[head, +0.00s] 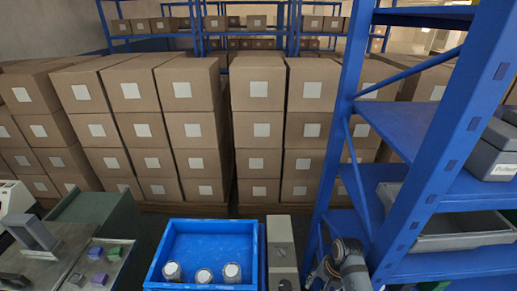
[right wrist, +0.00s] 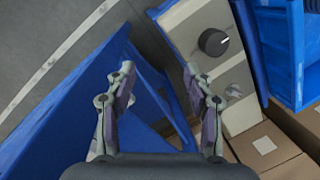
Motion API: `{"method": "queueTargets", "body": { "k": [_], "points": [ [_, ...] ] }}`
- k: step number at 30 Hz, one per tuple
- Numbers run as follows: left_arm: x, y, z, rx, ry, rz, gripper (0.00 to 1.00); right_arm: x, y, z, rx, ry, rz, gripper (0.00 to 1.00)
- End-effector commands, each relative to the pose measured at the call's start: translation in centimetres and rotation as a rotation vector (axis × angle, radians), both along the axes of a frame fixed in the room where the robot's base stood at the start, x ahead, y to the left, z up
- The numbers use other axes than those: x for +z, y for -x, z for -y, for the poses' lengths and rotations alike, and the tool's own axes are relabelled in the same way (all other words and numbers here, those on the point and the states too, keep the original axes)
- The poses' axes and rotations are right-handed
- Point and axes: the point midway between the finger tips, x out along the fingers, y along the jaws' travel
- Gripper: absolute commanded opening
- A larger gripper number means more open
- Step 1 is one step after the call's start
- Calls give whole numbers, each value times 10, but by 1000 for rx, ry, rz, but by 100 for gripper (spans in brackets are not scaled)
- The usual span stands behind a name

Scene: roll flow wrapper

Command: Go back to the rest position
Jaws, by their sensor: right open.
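My right gripper (right wrist: 158,78) is open in the right wrist view, with its two fingers apart and nothing held between them. Behind the fingers are blue rack parts and a pale box-shaped unit (right wrist: 190,30) with a black knob. In the head view, part of my right arm shows at the bottom, beside the blue rack; its fingers cannot be made out there. My left gripper is not in view.
A blue bin (head: 212,240) holds three pale-topped cylinders at its front. A blue rack (head: 440,180) with grey trays stands at right, close to my right arm. Stacked cartons (head: 190,130) fill the back. A grey table (head: 50,250) with small green and purple blocks is at left.

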Motion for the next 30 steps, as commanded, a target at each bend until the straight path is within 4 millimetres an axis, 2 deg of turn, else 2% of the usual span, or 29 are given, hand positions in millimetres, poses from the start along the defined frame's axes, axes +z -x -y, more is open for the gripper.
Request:
{"method": "queueTargets", "body": {
  "k": [1, 6, 12, 23, 30],
  "points": [
    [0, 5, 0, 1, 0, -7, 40, 1, 13, 6, 47, 23, 29, 53],
    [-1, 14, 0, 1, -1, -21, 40, 14, 49, 23, 229, 110, 133, 53],
    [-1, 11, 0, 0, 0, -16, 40, 41, 86, 36, 425, 208, 229, 53],
    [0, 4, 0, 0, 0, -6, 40, 94, 130, 47, 690, 346, 335, 53],
    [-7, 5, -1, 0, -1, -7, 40, 28, 118, 52, 686, 337, 309, 53]
  ]
}}
